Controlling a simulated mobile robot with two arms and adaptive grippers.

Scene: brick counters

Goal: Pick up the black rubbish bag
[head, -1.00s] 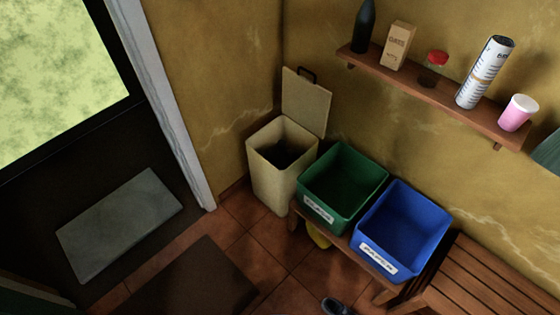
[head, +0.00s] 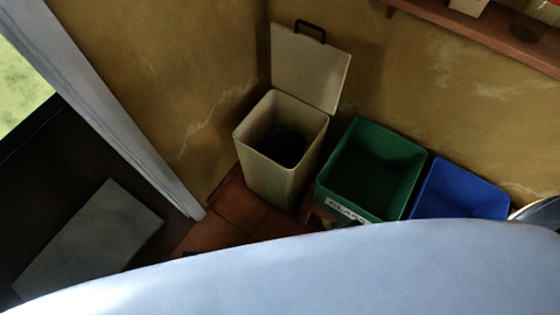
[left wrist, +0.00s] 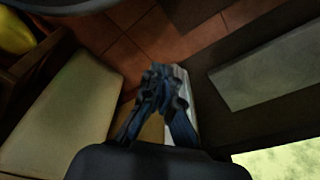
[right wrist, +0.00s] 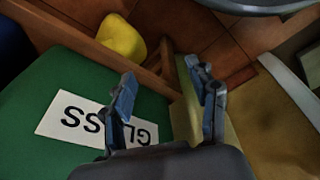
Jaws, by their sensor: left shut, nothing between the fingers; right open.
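The black rubbish bag (head: 282,147) shows as a dark shape inside the open cream bin (head: 270,180) in the head view. The bin's lid (head: 308,68) stands raised against the wall. My left gripper (left wrist: 158,82) is shut and empty in the left wrist view, with the cream bin's side (left wrist: 62,115) to its left. My right gripper (right wrist: 165,78) is open and empty in the right wrist view, in front of the green crate (right wrist: 40,110) and a pale surface. Neither gripper shows in the head view. The bag shows in neither wrist view.
The green crate (head: 370,170) labelled GLASS and the blue crate (head: 460,190) stand right of the bin. A yellow object (right wrist: 120,38) lies low near the bench. A grey mat (head: 90,240) lies at left. My pale body part covers the bottom of the head view.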

